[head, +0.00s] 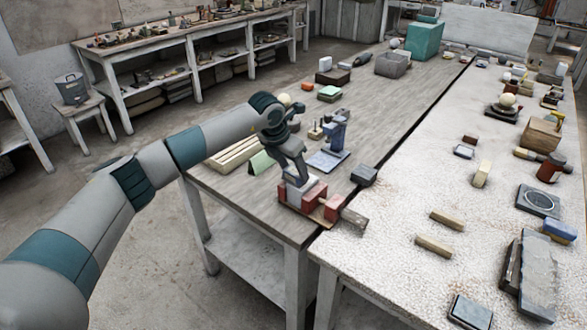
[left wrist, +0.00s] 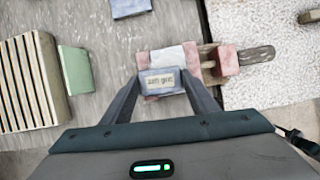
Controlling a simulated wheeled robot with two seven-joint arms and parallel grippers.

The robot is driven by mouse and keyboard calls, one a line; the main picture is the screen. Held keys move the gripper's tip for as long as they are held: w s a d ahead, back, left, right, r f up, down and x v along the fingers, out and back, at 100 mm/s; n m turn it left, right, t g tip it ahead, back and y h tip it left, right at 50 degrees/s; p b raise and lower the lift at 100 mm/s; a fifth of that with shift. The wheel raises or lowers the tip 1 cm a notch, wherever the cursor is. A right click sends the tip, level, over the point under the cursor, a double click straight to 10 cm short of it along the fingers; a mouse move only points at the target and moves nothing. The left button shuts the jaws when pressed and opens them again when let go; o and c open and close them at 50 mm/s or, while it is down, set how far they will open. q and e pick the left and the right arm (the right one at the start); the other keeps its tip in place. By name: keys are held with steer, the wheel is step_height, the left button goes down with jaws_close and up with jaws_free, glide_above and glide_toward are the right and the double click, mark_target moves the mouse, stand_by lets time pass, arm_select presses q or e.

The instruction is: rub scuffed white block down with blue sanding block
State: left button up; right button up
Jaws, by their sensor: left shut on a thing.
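The blue sanding block (left wrist: 147,80), with a pale printed label on top, is between the fingers of my left gripper (left wrist: 162,78), which is shut on it. In the head view my left gripper (head: 297,178) points down at the front of the wooden bench. The white block (left wrist: 168,56) sits between the pinkish-red jaws of a clamp, just beyond and partly under the sanding block. The clamp's jaws (head: 291,196) also show in the head view. I cannot tell whether the two blocks touch. My right gripper is not in view.
A slatted wooden piece (left wrist: 22,82) and a green block (left wrist: 75,70) lie left of the clamp. A blue stand (head: 330,158) is behind it, and a dark grey block (head: 364,175) is to its right. The speckled white bench (head: 400,200) adjoins on the right.

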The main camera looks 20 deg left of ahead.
arm_select(q)
steer(key=shift+s+d, duration=0.25)
steer(key=shift+d, duration=0.2)
steer(key=shift+s+d, duration=0.2)
steer(key=shift+d, duration=0.25)
steer(key=shift+d, duration=0.1)
steer(key=shift+s+d+f, duration=0.1)
steer(key=shift+s+d, duration=0.15)
steer(key=shift+d, duration=0.2)
steer(key=shift+s+d, duration=0.2)
steer(key=shift+d, duration=0.25)
steer(key=shift+a, duration=0.1)
steer(key=shift+w+a+b, duration=0.35)
steer(key=shift+a+b, duration=0.05)
steer(key=shift+a, duration=0.2)
steer(key=shift+w+a, duration=0.1)
steer(key=shift+a, duration=0.5)
